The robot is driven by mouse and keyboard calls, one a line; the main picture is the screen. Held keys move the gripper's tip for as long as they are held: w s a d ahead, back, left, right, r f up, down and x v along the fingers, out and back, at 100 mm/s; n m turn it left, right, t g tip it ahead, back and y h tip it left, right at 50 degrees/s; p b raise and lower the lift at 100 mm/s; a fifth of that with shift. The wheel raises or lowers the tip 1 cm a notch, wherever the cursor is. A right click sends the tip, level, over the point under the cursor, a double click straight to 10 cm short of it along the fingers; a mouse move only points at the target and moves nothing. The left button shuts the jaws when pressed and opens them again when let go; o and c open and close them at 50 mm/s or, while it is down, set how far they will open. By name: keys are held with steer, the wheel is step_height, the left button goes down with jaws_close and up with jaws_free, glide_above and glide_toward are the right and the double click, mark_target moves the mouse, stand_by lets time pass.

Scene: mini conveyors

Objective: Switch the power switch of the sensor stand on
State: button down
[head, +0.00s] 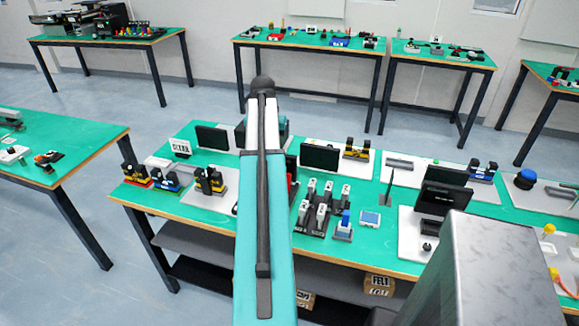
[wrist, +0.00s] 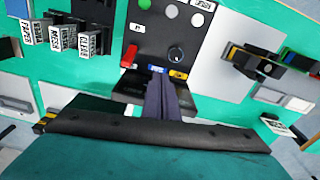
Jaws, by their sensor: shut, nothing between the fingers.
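In the wrist view a black panel (wrist: 150,40) stands below my gripper, with a red switch-like part (wrist: 130,55) at its left, a round knob (wrist: 176,54) and small blue-and-white labels. I cannot tell for sure that this panel is the sensor stand or that the red part is its power switch. My gripper (wrist: 160,76) is shut and empty. Its dark fingers overlap the lower part of the panel, right of and below the red part; contact cannot be told. In the head view my arm hides the gripper and the spot under it.
Several black blocks with white labels (wrist: 75,37) stand left of the panel. A black and yellow device (wrist: 250,63) stands on a grey plate at the right.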

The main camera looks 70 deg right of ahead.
steer(key=m, duration=0.2)
glide_toward(291, 166)
step_height(291, 166, up, 3)
steer(key=a, duration=0.3)
steer(key=shift+s+d+f, duration=0.2)
steer(key=shift+d+f, duration=0.05)
steer(key=shift+f, duration=0.15)
steer(key=shift+d+f+p, duration=0.15)
steer(key=shift+f+p, duration=0.5)
steer(key=shift+f, duration=1.8)
steer(key=shift+d+f+p, duration=0.15)
steer(key=shift+f+p, duration=0.5)
steer(key=shift+f, duration=1.8)
steer(key=shift+s, duration=0.1)
steer(key=shift+s+a, duration=0.1)
steer(key=shift+b, duration=0.3)
